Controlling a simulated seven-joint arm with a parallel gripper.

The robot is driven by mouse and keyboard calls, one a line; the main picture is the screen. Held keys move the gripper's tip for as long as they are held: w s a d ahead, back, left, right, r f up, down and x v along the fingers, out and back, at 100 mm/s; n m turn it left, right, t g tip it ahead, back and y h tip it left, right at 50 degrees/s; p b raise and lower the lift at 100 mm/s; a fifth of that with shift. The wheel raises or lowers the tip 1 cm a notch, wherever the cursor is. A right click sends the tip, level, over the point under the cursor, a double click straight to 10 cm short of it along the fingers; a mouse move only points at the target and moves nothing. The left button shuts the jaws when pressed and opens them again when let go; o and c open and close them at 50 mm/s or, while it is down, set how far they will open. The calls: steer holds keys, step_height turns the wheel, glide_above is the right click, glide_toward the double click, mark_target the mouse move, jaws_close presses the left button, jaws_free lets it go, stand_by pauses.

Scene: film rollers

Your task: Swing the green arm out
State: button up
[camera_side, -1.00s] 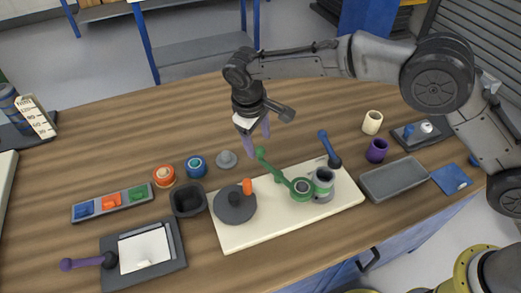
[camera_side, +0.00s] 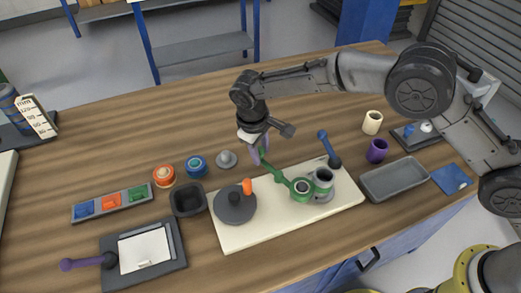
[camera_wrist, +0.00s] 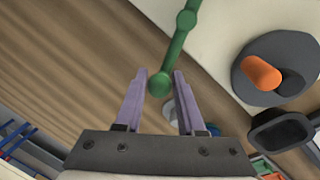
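The green arm (camera_side: 278,173) lies over the cream board (camera_side: 240,236), running from a ring-shaped hub (camera_side: 302,187) up and left to a knobbed end past the board's back edge. In the wrist view, the green arm (camera_wrist: 178,40) comes down from the top, and its round knob (camera_wrist: 160,86) sits between the two lilac fingers of my gripper (camera_wrist: 160,76). The fingers are apart, with a thin gap seeming to show on each side of the knob. In the side view, my gripper (camera_side: 260,158) points down at that end, and its fingers hide the knob.
A grey knob (camera_side: 226,159) sits on the wood left of my gripper. A grey tray (camera_side: 395,180) lies right.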

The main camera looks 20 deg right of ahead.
jaws_close()
steer(key=shift+r, duration=0.1)
stand_by(0.8)
